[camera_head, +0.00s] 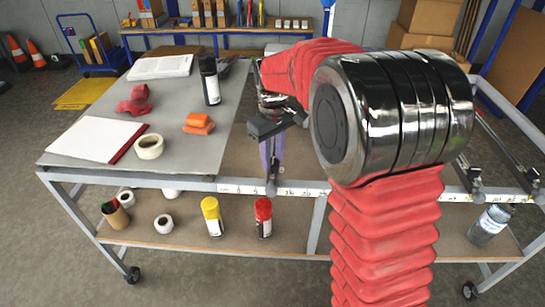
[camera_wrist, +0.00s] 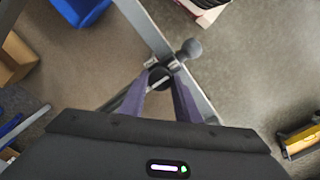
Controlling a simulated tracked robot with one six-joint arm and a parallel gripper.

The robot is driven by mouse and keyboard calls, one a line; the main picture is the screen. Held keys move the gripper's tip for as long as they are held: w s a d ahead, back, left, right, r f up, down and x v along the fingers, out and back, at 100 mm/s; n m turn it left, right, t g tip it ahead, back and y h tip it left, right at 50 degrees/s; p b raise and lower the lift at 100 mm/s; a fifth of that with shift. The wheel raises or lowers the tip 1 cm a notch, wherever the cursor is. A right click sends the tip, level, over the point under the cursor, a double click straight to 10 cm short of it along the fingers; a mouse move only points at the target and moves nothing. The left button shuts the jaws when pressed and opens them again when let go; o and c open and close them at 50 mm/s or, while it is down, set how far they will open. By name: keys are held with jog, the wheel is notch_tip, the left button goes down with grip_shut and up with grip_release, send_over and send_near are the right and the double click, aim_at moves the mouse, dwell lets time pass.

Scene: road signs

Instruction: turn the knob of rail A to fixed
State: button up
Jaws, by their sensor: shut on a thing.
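My gripper (camera_head: 271,165) points down at the front edge of the table frame, left of my arm. In the wrist view its two purple fingers (camera_wrist: 164,98) are closed around a dark round knob (camera_wrist: 159,75) at the end of a rail. A grey ball-shaped end (camera_wrist: 190,48) sticks out just beyond the knob. No letter naming the rail can be read, and the knob's setting cannot be told. My fingers hide part of the knob.
A yellow-capped can (camera_head: 212,215) and a red-capped can (camera_head: 263,216) stand on the lower shelf. More rails (camera_head: 505,145) lie at right.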

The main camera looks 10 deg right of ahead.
jog(key=shift+m, duration=0.3)
jog(key=m, duration=0.8)
jog(key=shift+m, duration=0.4)
jog(key=m, duration=0.4)
jog(key=shift+m, duration=2.2)
jog(key=o, duration=1)
jog(key=shift+o, duration=0.2)
jog(key=shift+r, duration=0.15)
